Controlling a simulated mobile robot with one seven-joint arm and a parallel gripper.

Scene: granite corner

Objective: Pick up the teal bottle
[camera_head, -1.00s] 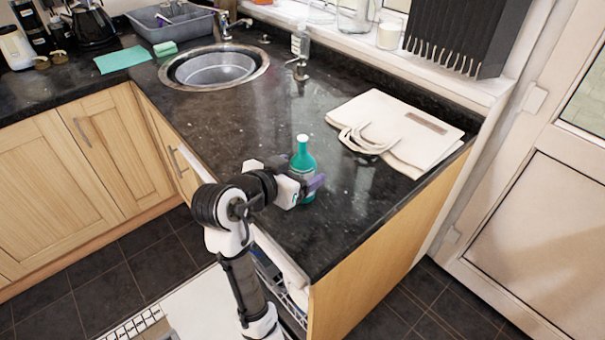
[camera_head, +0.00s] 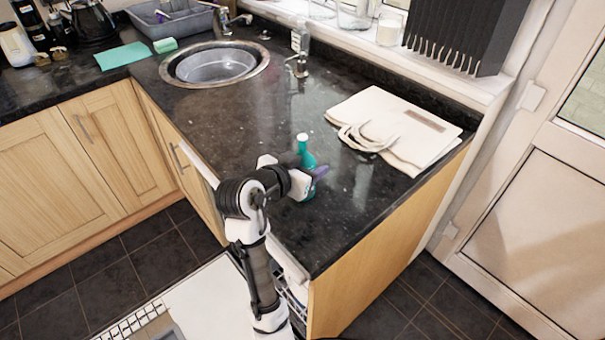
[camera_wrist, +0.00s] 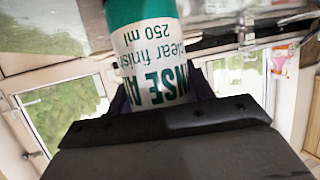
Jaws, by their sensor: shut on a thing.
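The teal bottle (camera_head: 307,158) stands upright near the front edge of the dark worktop in the head view, its lower part partly hidden by my gripper. My gripper (camera_head: 312,178) is shut on the bottle's body from the front left. In the wrist view the bottle (camera_wrist: 152,50) fills the middle, with its white label upside down and the jaws on either side of it. I cannot tell whether its base touches the worktop.
A cream cloth bag (camera_head: 395,128) lies flat to the right of the bottle. A round sink (camera_head: 215,65) is behind to the left, with a soap dispenser (camera_head: 300,50) beside it. A teal cloth (camera_head: 122,57) lies at the far left. The worktop (camera_head: 250,125) between is clear.

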